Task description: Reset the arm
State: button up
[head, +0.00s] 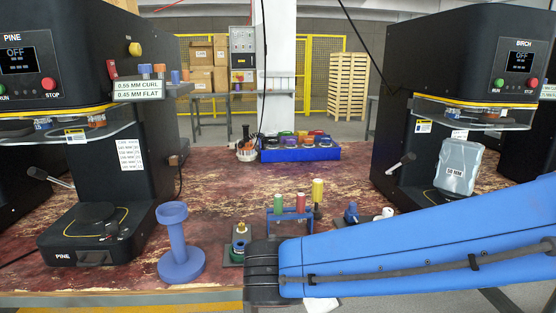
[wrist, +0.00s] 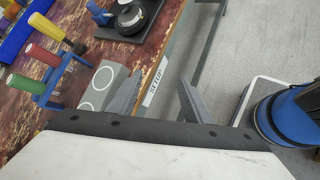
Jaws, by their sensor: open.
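My blue arm crosses the lower right of the head view and ends in a dark joint near the bench's front edge. My gripper (wrist: 158,98) shows in the wrist view with its two grey fingers apart and nothing between them. It points past the bench edge, near a SETUP label (wrist: 154,86). In the head view my gripper cannot be made out.
The worn red bench (head: 225,188) carries the PINE machine (head: 95,150) at left and BIRCH machine (head: 450,90) at right. A blue spool stand (head: 180,245), a tool rack (head: 290,214) and a blue bin (head: 300,154) stand between. Grey floor (wrist: 270,40) lies beyond the edge.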

jog(key=s+d+f+m+g+y, duration=0.1)
jog(key=s+d+m+y, duration=0.2)
jog(key=s+d+m, duration=0.2)
jog(key=s+d+f+m+g+y, duration=0.1)
jog(key=s+d+m+y, duration=0.2)
jog(key=d+m, duration=0.8)
jog(key=s+m, duration=0.2)
jog(key=m, duration=0.2)
jog(key=shift+d+m+g+y, duration=0.3)
jog(key=shift+d+m, duration=0.1)
jog(key=shift+s+a, duration=0.1)
